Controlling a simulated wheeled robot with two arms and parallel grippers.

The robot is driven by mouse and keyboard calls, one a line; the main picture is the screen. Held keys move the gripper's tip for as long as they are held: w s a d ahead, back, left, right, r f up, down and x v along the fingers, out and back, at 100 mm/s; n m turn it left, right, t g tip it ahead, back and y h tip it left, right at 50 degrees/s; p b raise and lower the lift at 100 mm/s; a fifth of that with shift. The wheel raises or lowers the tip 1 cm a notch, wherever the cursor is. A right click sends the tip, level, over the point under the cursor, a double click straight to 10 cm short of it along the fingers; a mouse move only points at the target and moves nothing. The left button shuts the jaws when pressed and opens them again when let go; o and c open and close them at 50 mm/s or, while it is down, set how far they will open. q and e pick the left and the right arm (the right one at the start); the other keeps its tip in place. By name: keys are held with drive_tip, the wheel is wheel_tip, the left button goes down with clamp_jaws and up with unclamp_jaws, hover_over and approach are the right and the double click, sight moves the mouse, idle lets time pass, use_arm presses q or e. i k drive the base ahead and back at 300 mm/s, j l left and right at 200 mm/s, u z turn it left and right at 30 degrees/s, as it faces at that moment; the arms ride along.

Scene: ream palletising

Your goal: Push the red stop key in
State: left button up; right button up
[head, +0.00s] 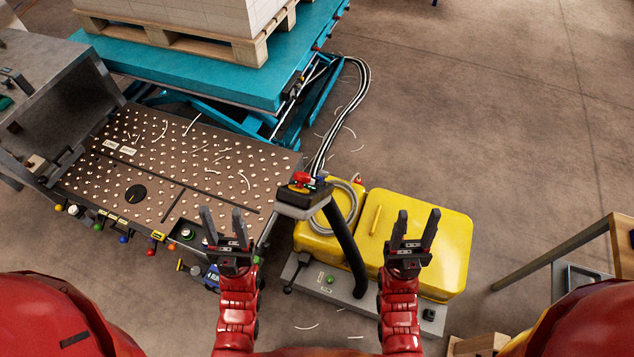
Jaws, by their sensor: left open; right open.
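A small red part, apparently the red stop key (301,179), sits on top of a dark control box (302,197) on a curved black stalk. Whether it is pressed in is too small to tell. My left gripper (222,213) is open and empty, to the left of the box and in front of the perforated table's corner. My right gripper (418,213) is open and empty, to the right of the box and over the yellow machine. Neither gripper touches the key.
The yellow machine (452,235) stands on a grey base beside the box. A perforated table (95,180) with coloured knobs along its front edge is at left. A teal lift table (180,76) bears a loaded pallet (185,42) behind. Open floor lies at right.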

sight(301, 177)
drive_tip(key=k+j+z, duration=0.2)
drive_tip(key=z, duration=0.15)
drive_tip(key=k+j+z, duration=0.3)
drive_tip(key=k+l, duration=0.3)
drive_tip(key=l, duration=0.2)
